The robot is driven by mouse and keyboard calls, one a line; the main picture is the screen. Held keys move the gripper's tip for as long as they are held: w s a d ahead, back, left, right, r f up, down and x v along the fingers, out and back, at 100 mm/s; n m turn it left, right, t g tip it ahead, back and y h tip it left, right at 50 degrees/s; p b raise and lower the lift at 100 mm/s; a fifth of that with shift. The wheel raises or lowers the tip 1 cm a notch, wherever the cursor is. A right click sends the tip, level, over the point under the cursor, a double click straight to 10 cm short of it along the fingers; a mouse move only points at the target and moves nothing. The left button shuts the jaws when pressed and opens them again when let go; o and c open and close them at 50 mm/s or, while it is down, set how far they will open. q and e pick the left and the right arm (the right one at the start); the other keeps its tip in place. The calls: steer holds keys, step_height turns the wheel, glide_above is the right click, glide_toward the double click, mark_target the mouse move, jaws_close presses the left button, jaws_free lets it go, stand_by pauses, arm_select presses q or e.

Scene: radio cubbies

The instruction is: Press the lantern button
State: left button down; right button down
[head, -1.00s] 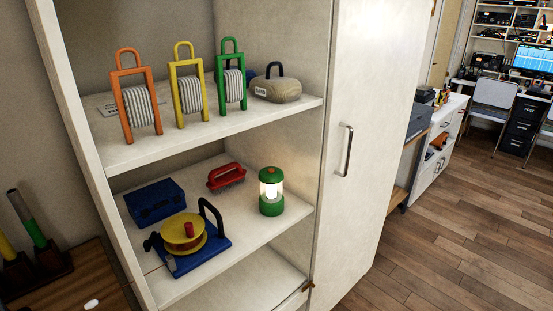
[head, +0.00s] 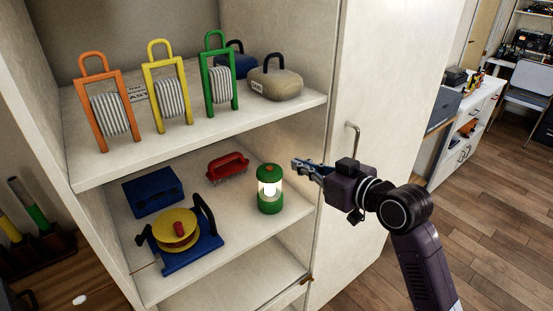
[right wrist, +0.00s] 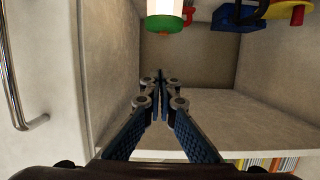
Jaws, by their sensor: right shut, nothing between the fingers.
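The lantern (head: 270,190) stands upright on the middle shelf near its right end. It has a green base and cap, a glowing white middle and a small red-orange button (head: 269,167) on top. In the right wrist view, the lantern (right wrist: 165,18) is cut off by the top edge, in a picture that looks upside down. My right gripper (head: 295,165) is shut and empty. It is in front of the cabinet, just right of the lantern in the head view and apart from it. Its closed fingertips (right wrist: 160,78) show in the right wrist view. My left gripper is not in view.
The middle shelf also holds a red brush (head: 228,167), a blue case (head: 154,191) and a yellow reel on a blue stand (head: 178,230). Orange, yellow and green framed coils stand on the shelf above. A cabinet door (head: 385,90) with a handle is on the right.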

steer(key=shift+s+a+r, duration=0.2)
steer(key=shift+r, duration=0.25)
steer(key=p, duration=0.2)
glide_above(275, 174)
step_height(275, 174, down, 2)
steer(key=shift+w+a+f, duration=0.1)
steer(key=shift+w+f, duration=0.05)
steer(key=shift+f, duration=0.1)
step_height(275, 174, down, 3)
steer(key=shift+r+p, duration=0.1)
steer(key=shift+p, duration=0.4)
steer(key=shift+f, duration=0.6)
